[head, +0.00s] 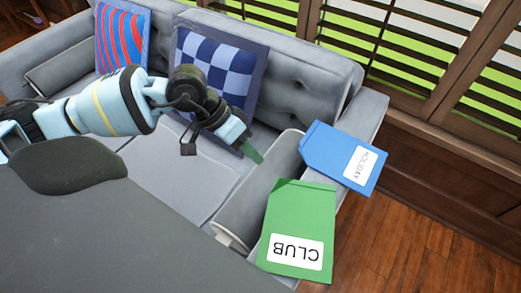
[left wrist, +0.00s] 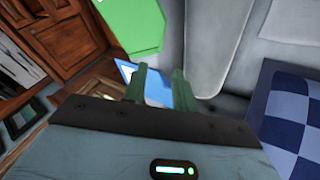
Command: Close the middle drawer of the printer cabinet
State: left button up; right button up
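No printer cabinet or middle drawer can be made out for certain in either view. My left gripper (head: 251,153) reaches over the grey sofa (head: 180,165) in the head view, its green fingers pointing down to the right. In the left wrist view the two fingers (left wrist: 159,88) stand apart with nothing between them, so the gripper is open and empty. My right gripper does not show.
A green CLUB folder (head: 297,222) and a blue HOLIDAY folder (head: 341,157) lie at the sofa's right end. A checked cushion (head: 217,62) and a striped cushion (head: 121,38) lean on the backrest. Brown wood panelling (left wrist: 65,35) shows in the wrist view. Wood floor (head: 415,240) is clear at right.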

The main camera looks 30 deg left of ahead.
pick_arm(q)
jog(key=shift+s+a+r, duration=0.15)
jog(key=shift+a+r, duration=0.15)
jog(key=shift+r, duration=0.2)
